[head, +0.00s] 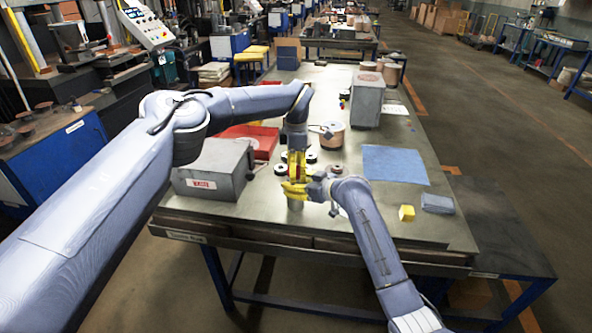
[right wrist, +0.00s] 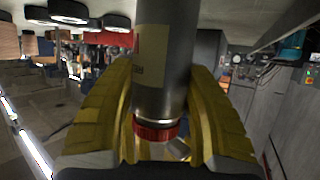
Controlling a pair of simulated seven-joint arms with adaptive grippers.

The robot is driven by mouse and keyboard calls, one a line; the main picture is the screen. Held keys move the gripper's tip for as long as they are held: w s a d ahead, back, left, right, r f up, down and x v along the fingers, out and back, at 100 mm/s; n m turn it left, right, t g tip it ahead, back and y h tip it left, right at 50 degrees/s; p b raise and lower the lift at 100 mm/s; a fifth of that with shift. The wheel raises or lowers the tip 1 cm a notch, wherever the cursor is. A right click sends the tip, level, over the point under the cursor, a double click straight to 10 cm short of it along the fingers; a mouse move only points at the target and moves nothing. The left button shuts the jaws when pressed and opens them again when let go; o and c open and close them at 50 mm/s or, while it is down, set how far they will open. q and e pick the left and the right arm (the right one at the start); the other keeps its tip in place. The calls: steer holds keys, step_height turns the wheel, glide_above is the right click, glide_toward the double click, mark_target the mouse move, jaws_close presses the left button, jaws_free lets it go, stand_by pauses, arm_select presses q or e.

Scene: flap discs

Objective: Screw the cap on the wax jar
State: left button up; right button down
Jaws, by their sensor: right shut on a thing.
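The wax jar is a dark grey cylinder with a pale label (right wrist: 155,84); its lower part (head: 295,205) shows below the yellow fingers in the head view. My right gripper (head: 300,188) comes in from the right and is shut around the jar, with one yellow finger on each side in the right wrist view (right wrist: 160,125). The red cap (right wrist: 156,132) is at the jar's silver neck, in line with it; I cannot tell how far it is turned on. My left gripper (head: 296,164) points down over the jar's top, with red between its yellow fingers. Whether it grips is unclear.
A grey box (head: 208,170) and a red tray (head: 262,140) are left of the jar. A copper-coloured drum (head: 332,136) stands farther back. A blue cloth (head: 394,164), yellow cube (head: 406,213) and grey-blue block (head: 437,203) lie to the right.

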arm_select(q)
steer(key=shift+r, duration=0.1)
steer(key=shift+r, duration=2.15)
steer(key=shift+o, duration=0.6)
